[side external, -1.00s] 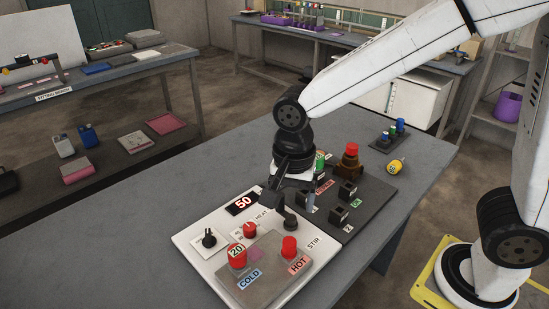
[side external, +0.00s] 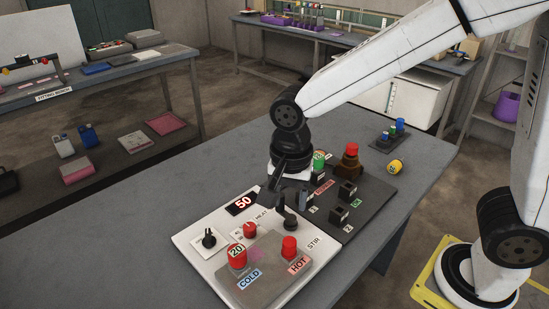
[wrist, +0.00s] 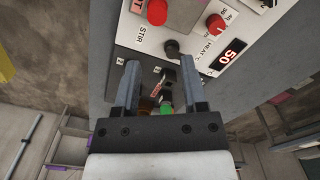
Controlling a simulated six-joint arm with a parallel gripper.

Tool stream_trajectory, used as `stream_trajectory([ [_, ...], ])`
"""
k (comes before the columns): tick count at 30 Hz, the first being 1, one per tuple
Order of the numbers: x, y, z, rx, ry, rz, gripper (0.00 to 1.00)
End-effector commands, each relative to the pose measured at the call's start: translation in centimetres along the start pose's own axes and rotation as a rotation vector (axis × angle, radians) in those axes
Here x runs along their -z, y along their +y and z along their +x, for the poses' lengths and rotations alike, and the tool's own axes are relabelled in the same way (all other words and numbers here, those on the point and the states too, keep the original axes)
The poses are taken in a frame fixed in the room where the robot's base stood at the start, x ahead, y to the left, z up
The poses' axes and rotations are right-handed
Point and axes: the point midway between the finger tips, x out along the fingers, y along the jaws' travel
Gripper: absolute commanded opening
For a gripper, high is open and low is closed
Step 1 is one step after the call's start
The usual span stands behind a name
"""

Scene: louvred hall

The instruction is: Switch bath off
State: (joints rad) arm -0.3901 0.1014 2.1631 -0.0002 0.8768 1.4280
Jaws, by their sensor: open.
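The bath is a white panel (side external: 205,258) on the table, with a display reading 50 (side external: 243,203), also in the wrist view (wrist: 229,58). It carries a black knob (side external: 209,239) on a white plate, a red knob (side external: 250,230) near the HEAT label and a black knob (side external: 290,223) near STIR. My gripper (side external: 285,204) is open and empty, pointing down over the panel's back right edge. In the wrist view its fingers (wrist: 161,84) stand apart, with the STIR-side black knob (wrist: 172,48) just beyond them. I cannot tell which control is the bath's switch.
A grey plate (side external: 277,260) with two red-capped vessels, COLD and HOT, covers the panel's front. A dark board (side external: 370,205) with black blocks, a green-capped vial (side external: 319,161) and a red-topped brown bottle (side external: 351,160) adjoins it. The table's left part is clear.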

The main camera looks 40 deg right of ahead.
Motion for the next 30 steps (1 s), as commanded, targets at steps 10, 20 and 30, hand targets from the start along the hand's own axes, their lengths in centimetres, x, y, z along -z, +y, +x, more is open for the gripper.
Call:
stream_trajectory([
  [10, 0.2, -5.7, 0.8, -0.002, 0.000, -0.115, 0.54],
  [20, 0.2, -13.6, 3.4, -0.003, -0.001, -0.293, 0.54],
  [30, 0.0, -18.3, 5.9, -0.001, 0.000, -0.416, 0.54],
])
